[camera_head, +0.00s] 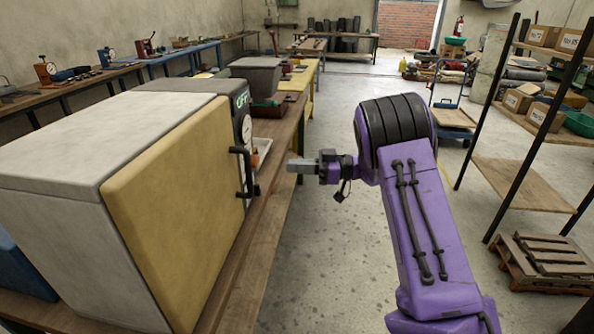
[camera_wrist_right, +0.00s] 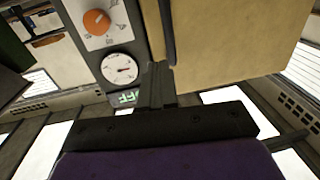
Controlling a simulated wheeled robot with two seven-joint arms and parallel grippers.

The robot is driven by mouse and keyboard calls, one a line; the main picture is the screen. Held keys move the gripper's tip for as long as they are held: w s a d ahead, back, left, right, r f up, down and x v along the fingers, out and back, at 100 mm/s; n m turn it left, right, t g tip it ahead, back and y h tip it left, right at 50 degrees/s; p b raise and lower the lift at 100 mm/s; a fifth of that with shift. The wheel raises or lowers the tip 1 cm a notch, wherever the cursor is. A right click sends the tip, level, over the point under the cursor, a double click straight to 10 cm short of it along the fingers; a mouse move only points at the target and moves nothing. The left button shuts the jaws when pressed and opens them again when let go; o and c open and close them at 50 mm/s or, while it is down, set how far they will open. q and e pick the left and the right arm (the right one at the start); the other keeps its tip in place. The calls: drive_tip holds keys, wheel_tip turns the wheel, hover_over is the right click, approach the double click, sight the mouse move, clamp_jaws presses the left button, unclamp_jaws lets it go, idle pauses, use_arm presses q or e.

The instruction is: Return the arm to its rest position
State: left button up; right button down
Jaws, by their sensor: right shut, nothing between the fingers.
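My right arm (camera_head: 420,220) is purple and reaches up from the bottom right in the head view. Its gripper (camera_head: 292,165) points left, towards the front of a grey oven-like machine (camera_head: 70,135). The gripper is shut and empty, and appears apart from the machine's black handle (camera_head: 242,172). In the right wrist view the shut fingers (camera_wrist_right: 157,75) show in front of a panel with an orange knob (camera_wrist_right: 97,22) and a white dial (camera_wrist_right: 119,67). My left gripper is out of view.
The machine's yellow door (camera_head: 180,190) stands at the left on a wooden bench (camera_head: 255,225). A shelf rack (camera_head: 515,185) with boxes and a pallet (camera_head: 545,262) are at the right. The concrete floor (camera_head: 330,240) between bench and rack is open around my arm.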

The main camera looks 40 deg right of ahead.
drive_tip(key=w+f+m+t+h, duration=0.3)
drive_tip(key=f+m+t+h, duration=0.2)
drive_tip(key=f+m+h, duration=0.4)
drive_tip(key=s+a+f+m+g+h, duration=0.2)
drive_tip(key=f+h, duration=0.1)
drive_tip(key=f, duration=0.3)
drive_tip(key=s+a+f+m+g+h, duration=0.1)
drive_tip(key=s+f+m+g+h, duration=0.15)
drive_tip(key=f, duration=0.45)
drive_tip(key=s+a+f+g, duration=0.3)
drive_tip(key=s+a+f, duration=0.1)
drive_tip(key=s, duration=0.6)
drive_tip(key=s+a+f+m+g+h, duration=0.1)
drive_tip(key=s+a+f+g, duration=0.3)
drive_tip(key=s+f, duration=0.3)
drive_tip(key=s+a+f+m+g, duration=0.1)
drive_tip(key=s+a+f+g, duration=0.2)
drive_tip(key=s, duration=1)
wheel_tip(320, 180, down, 4)
drive_tip(key=shift+s+a+r, duration=0.2)
drive_tip(key=shift+a+r, duration=0.05)
drive_tip(key=shift+a, duration=0.55)
drive_tip(key=shift+h, duration=0.25)
